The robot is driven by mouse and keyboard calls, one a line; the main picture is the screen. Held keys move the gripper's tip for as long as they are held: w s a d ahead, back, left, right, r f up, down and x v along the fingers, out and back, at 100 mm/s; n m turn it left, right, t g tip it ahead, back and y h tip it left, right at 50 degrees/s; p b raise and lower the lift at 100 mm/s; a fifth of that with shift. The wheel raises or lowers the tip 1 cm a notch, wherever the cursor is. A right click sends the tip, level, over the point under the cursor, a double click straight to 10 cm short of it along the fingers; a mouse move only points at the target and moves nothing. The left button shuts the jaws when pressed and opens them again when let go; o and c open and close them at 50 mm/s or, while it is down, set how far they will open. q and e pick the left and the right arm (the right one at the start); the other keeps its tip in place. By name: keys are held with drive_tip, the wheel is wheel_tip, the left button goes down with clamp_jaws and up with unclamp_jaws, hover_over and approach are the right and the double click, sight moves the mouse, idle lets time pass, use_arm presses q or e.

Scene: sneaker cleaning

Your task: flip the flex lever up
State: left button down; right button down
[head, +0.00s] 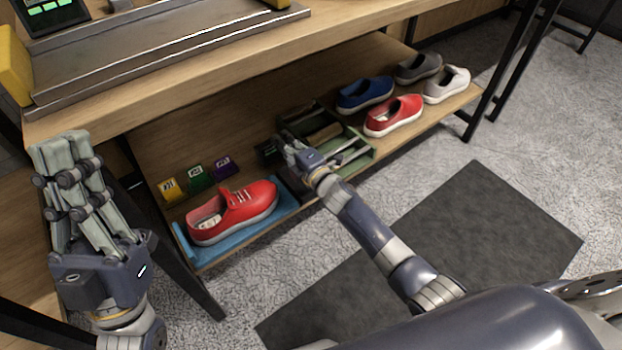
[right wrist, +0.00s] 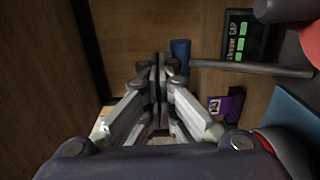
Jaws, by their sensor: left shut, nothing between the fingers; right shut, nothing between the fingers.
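In the right wrist view a grey bar (right wrist: 255,69) with a blue cylindrical end (right wrist: 180,55) crosses from the right; it looks like the flex lever, lying roughly level in that picture. My right gripper (right wrist: 159,62) is shut and empty, its fingertips close to the left of the blue end; whether they touch it I cannot tell. In the head view my right gripper (head: 287,148) is over the lower shelf, beside the green tray, and hides the lever. My left gripper (head: 62,142) is shut and empty, raised at the left.
A small display (right wrist: 238,45) is beside the bar. A red sneaker (head: 236,210) stands on a blue mat (head: 284,212), near several coloured cards (head: 198,178). A green tray (head: 360,163) and several shoes (head: 365,94) are further right. The upper tabletop edge (head: 190,107) overhangs the shelf.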

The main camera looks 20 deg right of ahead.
drive_tip(key=v, duration=1.2)
drive_tip(key=shift+r, duration=0.1)
